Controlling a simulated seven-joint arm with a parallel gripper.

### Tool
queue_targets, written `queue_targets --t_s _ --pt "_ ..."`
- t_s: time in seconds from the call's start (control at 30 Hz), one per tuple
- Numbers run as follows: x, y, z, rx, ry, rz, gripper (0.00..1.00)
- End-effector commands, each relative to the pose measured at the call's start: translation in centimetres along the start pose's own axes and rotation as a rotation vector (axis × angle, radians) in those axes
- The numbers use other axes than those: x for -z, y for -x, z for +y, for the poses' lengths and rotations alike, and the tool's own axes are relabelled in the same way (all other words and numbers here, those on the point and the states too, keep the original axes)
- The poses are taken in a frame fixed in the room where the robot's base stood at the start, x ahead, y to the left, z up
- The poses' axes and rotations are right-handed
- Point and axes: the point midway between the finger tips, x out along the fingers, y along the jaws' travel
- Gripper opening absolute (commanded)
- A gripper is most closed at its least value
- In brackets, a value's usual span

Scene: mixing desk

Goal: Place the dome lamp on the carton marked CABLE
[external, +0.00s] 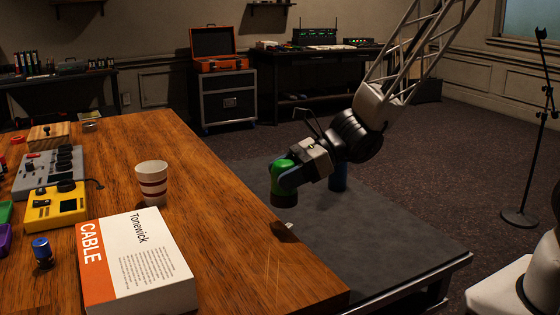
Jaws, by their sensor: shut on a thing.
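A green dome lamp (284,172) with a dark lower part is held in my gripper (290,182). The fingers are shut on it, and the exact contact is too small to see. The lamp hangs over the grey platform, to the right of the wooden table's right edge. The carton marked CABLE (150,262) lies flat on the table at the front left. It has a white top with print and an orange band with the word CABLE. Its top is bare. The lamp is apart from it, farther back and to the right.
A striped paper cup (152,182) stands just behind the carton. A yellow box (55,205), a grey mixer (48,172) and a small blue-topped item (41,250) stand left of it. The wooden table (235,245) is clear right of the carton.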

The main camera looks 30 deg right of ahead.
Motion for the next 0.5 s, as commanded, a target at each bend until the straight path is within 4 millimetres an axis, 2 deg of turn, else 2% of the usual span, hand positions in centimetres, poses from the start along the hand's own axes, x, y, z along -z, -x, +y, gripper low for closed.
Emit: queue_targets --t_s 0.27,0.5 --pt "-4.2 -4.9 1.3 -0.081 0.031 -0.005 0.29" --pt "-9.0 -10.6 3.8 -0.173 0.067 -0.006 0.29"
